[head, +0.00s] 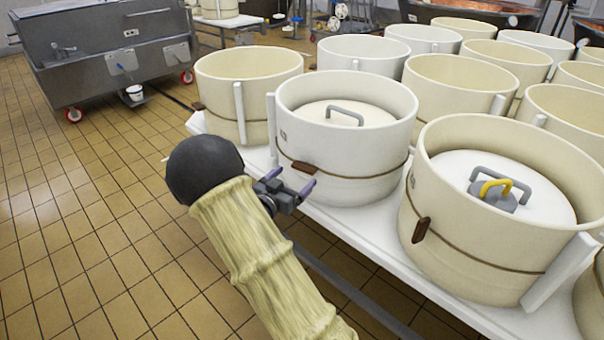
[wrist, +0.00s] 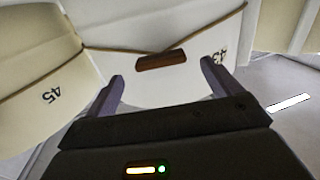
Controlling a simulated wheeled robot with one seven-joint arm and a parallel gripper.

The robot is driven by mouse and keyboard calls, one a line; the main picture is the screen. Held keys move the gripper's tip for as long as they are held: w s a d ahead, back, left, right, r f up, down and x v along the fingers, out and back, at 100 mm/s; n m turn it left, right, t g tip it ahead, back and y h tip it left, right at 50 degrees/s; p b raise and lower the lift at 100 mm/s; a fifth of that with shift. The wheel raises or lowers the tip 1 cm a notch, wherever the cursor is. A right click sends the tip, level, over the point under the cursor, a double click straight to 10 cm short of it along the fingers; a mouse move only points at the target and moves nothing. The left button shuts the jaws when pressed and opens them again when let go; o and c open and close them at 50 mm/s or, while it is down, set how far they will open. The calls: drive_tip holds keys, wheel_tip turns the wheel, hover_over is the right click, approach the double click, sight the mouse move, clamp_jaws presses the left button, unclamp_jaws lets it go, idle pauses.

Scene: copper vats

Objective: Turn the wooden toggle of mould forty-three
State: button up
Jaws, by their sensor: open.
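Mould forty-three (head: 345,160) is a round cream tub with a lid and grey handle inside, standing at the table's front edge. It also shows in the wrist view (wrist: 125,92), its number partly behind the right fingertip. Its brown wooden toggle (head: 304,168) lies nearly level, along the cord around the tub. In the wrist view the toggle (wrist: 160,60) lies between and just beyond the fingertips, apart from both. My gripper (head: 291,181) is open and empty in front of it; its purple fingers also show in the wrist view (wrist: 161,72).
Mould 45 (wrist: 50,97) stands beside it. In the head view, the right front mould (head: 460,235) has a steeply tilted toggle and a yellow-handled weight on its lid. More moulds crowd the white table (head: 345,232) behind.

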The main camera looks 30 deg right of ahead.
sight(301, 171)
drive_tip(key=b+x, duration=0.1)
drive_tip(key=x, duration=0.4)
drive_tip(key=shift+c, duration=0.2)
drive_tip(key=c, duration=0.9)
